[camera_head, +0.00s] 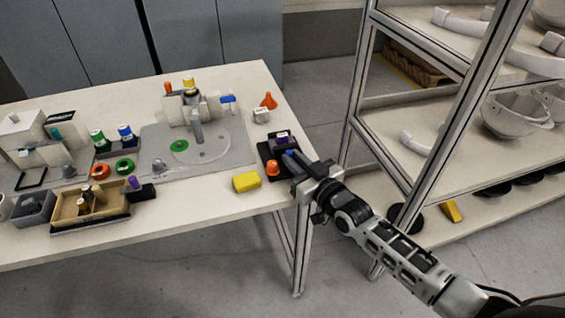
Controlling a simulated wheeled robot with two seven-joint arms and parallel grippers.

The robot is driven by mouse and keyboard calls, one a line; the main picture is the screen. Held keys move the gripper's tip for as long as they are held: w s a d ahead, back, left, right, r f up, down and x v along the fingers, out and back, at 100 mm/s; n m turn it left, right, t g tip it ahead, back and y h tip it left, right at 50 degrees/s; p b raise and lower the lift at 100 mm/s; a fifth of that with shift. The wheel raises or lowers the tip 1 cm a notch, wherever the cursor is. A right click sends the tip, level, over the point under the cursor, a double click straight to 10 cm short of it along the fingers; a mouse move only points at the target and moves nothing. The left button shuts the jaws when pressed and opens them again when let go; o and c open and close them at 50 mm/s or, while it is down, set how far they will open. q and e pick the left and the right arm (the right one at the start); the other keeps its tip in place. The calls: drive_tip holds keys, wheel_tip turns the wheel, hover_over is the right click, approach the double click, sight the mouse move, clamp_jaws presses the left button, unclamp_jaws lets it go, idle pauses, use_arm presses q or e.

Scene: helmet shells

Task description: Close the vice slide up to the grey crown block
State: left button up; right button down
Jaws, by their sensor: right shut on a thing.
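The black vice (267,152) sits at the right end of the table. A small grey block (283,142) with a purple top shows at its far side; I take it for the crown block. A blue part (290,154), which looks like the handle of the slide, is at the vice's right side. My right gripper (294,160) reaches in from the lower right and is shut on this blue part. The fingers partly hide the slide, so I cannot tell the gap between slide and block. My left gripper is out of view.
An orange knob (272,168) and a yellow block (246,181) are left of my right gripper. A white piece (261,116) and an orange funnel (268,101) stand behind the vice. A grey fixture plate (238,150) lies left. A shelf rack (356,107) stands right.

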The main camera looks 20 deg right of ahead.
drive_tip(key=c, duration=1.4)
unclamp_jaws()
drive_tip(key=shift+s, duration=0.15)
drive_tip(key=v, duration=1.5)
drive_tip(key=shift+s+r, duration=0.1)
drive_tip(key=shift+s, duration=0.25)
drive_tip(key=s+a+f+g, duration=0.2)
drive_tip(key=a+f, duration=0.1)
drive_tip(key=s+a+f+g+h, duration=0.1)
drive_tip(key=s+a+f+g, duration=0.1)
drive_tip(key=s+a+f, duration=0.1)
drive_tip(key=s+a+f+g, duration=0.3)
drive_tip(key=a, duration=0.1)
drive_tip(key=shift+s+a+f+m+h, duration=0.25)
drive_tip(key=shift+m+h, duration=0.05)
drive_tip(key=shift+h, duration=0.1)
